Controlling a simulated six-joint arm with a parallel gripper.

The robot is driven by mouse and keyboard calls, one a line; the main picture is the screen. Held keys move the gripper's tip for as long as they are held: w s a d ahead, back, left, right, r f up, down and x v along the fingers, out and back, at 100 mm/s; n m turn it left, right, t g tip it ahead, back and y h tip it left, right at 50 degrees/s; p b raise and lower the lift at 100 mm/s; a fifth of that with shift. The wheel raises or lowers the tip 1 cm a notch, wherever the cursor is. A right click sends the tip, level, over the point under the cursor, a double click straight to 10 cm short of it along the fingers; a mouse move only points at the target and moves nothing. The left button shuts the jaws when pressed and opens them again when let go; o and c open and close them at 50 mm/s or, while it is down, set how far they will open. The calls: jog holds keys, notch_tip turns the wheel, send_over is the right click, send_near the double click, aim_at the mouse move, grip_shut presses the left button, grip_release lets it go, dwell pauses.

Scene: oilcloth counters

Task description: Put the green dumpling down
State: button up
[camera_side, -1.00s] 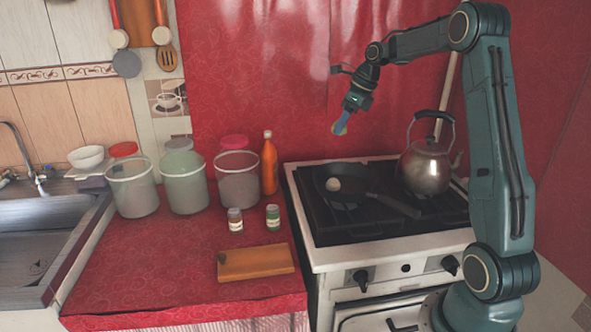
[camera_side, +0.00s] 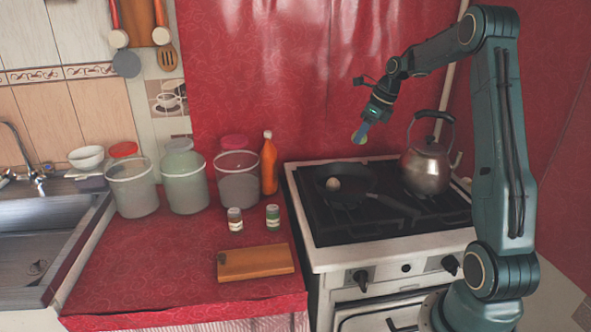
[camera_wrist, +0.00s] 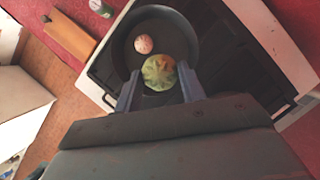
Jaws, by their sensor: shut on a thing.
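The green dumpling (camera_wrist: 159,73) is held between the two fingers of my gripper (camera_wrist: 160,88) in the wrist view. In the side view my gripper (camera_side: 364,129) is shut on the dumpling (camera_side: 359,137), which hangs in the air above the stove, higher than the pan. The black frying pan (camera_side: 362,184) sits on the stove's left burner, and it also shows in the wrist view (camera_wrist: 180,35). A pale, pinkish dumpling (camera_wrist: 144,44) lies in the pan; it shows small in the side view (camera_side: 333,183).
A metal kettle (camera_side: 426,168) stands on the stove right of the pan. A wooden board (camera_side: 255,263), two small jars (camera_side: 235,220), large canisters (camera_side: 184,180) and an orange bottle (camera_side: 268,165) stand on the red counter (camera_side: 150,262). The pan has free room beside the pale dumpling.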

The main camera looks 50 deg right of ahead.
send_over(353, 186)
jog(key=s, duration=0.1)
notch_tip(353, 186, down, 11)
jog(key=shift+s+r, duration=0.15)
jog(key=shift+f, duration=2.1)
jog(key=shift+f, duration=0.1)
jog(key=o, duration=0.6)
jog(key=v, duration=1.2)
